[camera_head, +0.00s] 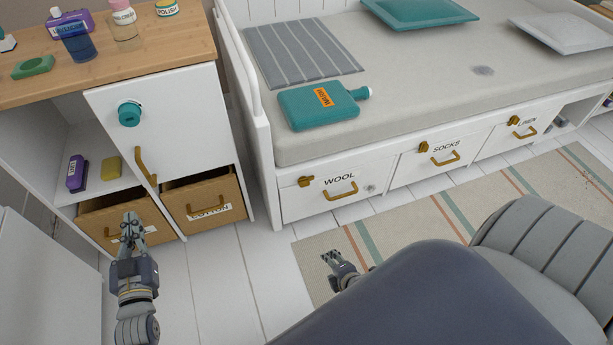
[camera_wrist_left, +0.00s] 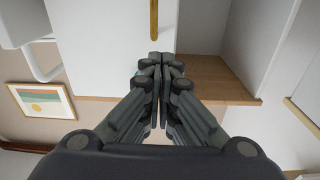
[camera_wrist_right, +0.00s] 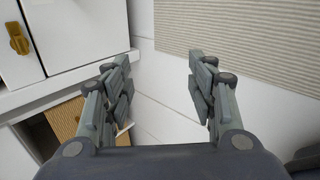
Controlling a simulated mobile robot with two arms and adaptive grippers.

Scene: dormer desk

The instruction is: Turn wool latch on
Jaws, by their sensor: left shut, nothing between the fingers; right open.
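The wool latch (camera_head: 306,182) is a small brass piece at the upper left of the white drawer front labelled WOOL (camera_head: 328,205), under the bed. A brass handle (camera_head: 341,191) sits below the label. My left gripper (camera_head: 131,222) is shut and empty in front of the cabinet's lower cardboard drawers; its closed fingers show in the left wrist view (camera_wrist_left: 161,60). My right gripper (camera_head: 333,258) is open and empty over the floor near the rug's left edge, below and apart from the WOOL drawer. Its spread fingers show in the right wrist view (camera_wrist_right: 160,65).
The SOCKS drawer (camera_head: 435,160) and LINEN drawer (camera_head: 510,133) have similar brass latches. The white cabinet (camera_head: 165,120) at left has a teal knob. A teal bottle (camera_head: 318,106) lies on the bed. White floor and the striped rug (camera_head: 420,222) lie before the drawers.

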